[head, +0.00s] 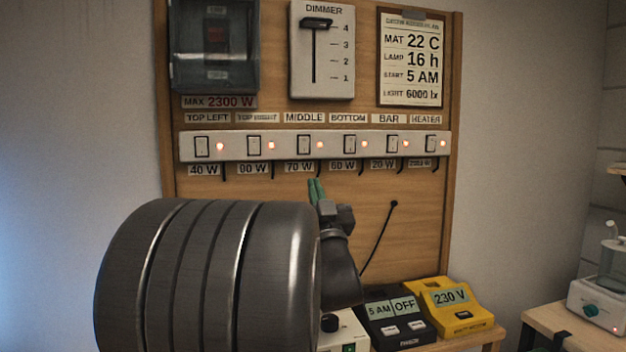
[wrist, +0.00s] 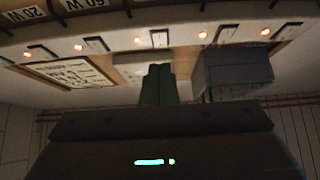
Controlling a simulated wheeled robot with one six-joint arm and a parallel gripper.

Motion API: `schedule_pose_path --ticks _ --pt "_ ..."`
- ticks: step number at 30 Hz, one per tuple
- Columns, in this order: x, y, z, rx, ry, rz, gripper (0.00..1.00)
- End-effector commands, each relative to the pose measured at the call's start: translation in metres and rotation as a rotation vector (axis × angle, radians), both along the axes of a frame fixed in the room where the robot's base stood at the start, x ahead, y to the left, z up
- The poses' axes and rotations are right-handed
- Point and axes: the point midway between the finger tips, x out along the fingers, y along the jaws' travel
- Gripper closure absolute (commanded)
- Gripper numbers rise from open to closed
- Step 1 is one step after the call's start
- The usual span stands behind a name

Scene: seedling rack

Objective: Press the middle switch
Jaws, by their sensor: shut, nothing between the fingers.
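The middle switch (head: 304,145) is a pale rocker in a dark frame on the white switch strip, under the MIDDLE label and above the 70 W label. The red lamp beside it is lit. My gripper (head: 316,188) has green fingertips, pressed together and empty. In the head view they are below the strip, just right of the middle switch's line. In the wrist view, which is upside down, the fingertips (wrist: 158,84) line up with what looks like the middle switch (wrist: 159,39). I see no contact; the remaining depth is hard to judge.
Neighbouring switches are top right (head: 254,145) and bottom (head: 350,144), with lit lamps. Above are a breaker box (head: 215,45), dimmer (head: 322,60) and notice (head: 411,60). Short cables hang below the strip. A black timer (head: 395,318) and yellow meter (head: 455,305) stand lower right.

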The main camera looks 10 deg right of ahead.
Motion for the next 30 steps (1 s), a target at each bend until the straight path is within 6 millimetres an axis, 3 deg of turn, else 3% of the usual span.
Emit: schedule_pose_path --ticks 3,10,23,30 --pt "-0.012 -0.001 -0.017 0.001 0.001 -0.001 1.00" --pt "-0.021 -0.001 -0.027 0.000 -0.001 0.000 1.00" --pt "-0.020 -0.001 -0.025 -0.001 0.000 0.001 1.00" --pt "-0.007 0.000 -0.007 0.000 -0.001 0.002 1.00"
